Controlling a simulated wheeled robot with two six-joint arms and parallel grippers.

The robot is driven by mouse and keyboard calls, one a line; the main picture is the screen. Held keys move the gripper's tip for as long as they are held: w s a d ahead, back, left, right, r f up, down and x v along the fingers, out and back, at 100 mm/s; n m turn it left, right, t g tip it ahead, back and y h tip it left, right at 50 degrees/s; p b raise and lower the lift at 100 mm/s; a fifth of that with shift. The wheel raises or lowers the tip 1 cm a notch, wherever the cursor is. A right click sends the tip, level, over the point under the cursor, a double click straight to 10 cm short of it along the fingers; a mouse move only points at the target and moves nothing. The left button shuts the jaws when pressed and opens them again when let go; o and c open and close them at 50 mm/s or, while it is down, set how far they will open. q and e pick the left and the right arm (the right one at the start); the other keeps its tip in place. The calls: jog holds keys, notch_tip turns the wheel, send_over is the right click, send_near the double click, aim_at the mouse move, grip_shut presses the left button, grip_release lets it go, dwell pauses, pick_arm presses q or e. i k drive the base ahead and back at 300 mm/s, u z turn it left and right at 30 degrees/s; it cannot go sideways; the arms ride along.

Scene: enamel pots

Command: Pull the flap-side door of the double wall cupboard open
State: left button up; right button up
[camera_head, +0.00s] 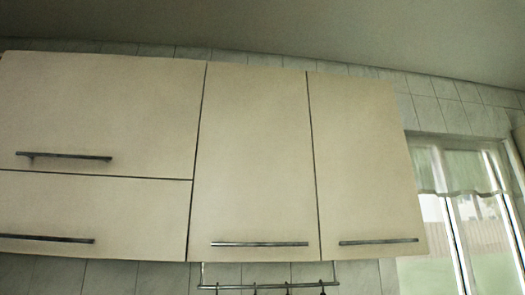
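The double wall cupboard hangs in the middle of the head view with two tall cream doors side by side, both closed. Its left door (253,160), beside the flap cupboard, has a horizontal metal bar handle (259,244) near its bottom edge. Its right door (364,165) has a similar handle (378,241) near its bottom edge. To the left are two stacked flaps, the upper flap (100,110) and the lower flap (90,215), each with a bar handle and both closed. Neither of my grippers is in view.
A hanging rail (268,287) with several hooks runs on the tiled wall just below the double cupboard. A window (465,220) with a short curtain is at the right. The ceiling (300,30) is above.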

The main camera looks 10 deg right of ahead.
aim_at(254, 199)
jog(key=k, duration=0.5)
jog(key=z, duration=1.05)
jog(key=i, duration=0.7)
jog(key=u, duration=1.05)
